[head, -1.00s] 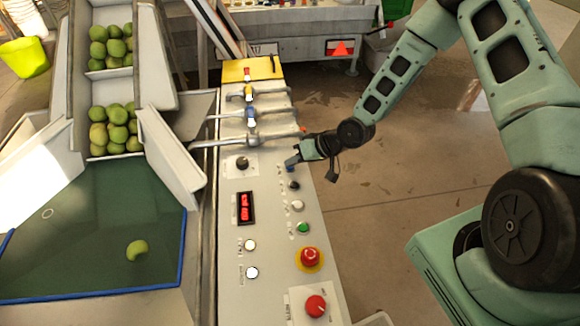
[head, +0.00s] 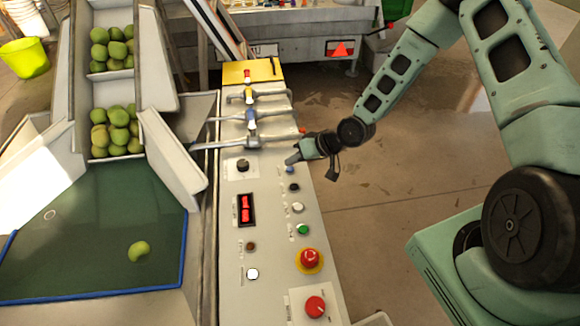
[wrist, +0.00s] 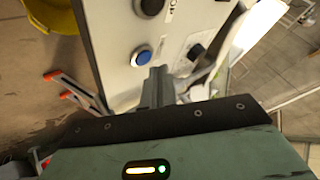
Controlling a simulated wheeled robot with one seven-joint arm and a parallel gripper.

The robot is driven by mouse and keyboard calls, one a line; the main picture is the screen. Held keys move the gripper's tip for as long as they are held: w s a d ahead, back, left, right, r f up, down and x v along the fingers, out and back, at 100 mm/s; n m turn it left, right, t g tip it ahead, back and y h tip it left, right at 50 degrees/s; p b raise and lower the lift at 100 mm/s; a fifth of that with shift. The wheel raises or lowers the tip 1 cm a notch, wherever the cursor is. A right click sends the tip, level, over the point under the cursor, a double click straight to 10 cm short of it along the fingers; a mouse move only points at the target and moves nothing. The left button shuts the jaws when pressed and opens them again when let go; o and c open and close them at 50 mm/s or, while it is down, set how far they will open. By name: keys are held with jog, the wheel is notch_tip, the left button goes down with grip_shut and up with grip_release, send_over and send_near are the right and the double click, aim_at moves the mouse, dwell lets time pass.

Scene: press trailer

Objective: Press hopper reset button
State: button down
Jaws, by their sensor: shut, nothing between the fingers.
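The control panel (head: 270,190) carries a column of buttons on its right side. A blue button (head: 289,169) is at the top of that column, and a black button (head: 293,187) is just below it. My gripper (head: 292,159) is shut and empty, with its tips close beside the blue button. The labels are too small to read, so I cannot tell which button is named hopper reset.
Below are a white button (head: 297,207), a green button (head: 302,229), a red mushroom button (head: 309,258) and a red knob (head: 315,306). Metal valve pipes (head: 250,141) cross the panel's far end. A hopper chute with green fruit (head: 115,130) stands left. Open floor lies right.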

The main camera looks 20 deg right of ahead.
notch_tip(320, 180, up, 5)
jog(key=p, duration=0.4)
dwell(0.3)
dwell(0.6)
notch_tip(320, 180, up, 6)
jog(key=n+g+h, duration=0.2)
send_over(294, 172)
jog(key=s+a, duration=0.3)
jog(key=s, duration=0.1)
jog(key=s+a+r+n+g+h, duration=0.1)
jog(key=s+a+r+n+h, duration=0.1)
jog(key=s+r, duration=0.7)
jog(key=s+a+r+n+g+h, duration=0.1)
jog(key=s+a+r+g+h, duration=0.1)
jog(key=s+r, duration=0.8)
jog(key=s, duration=0.6)
jog(key=shift+r+n+h, duration=0.15)
jog(key=shift+n+h, duration=0.25)
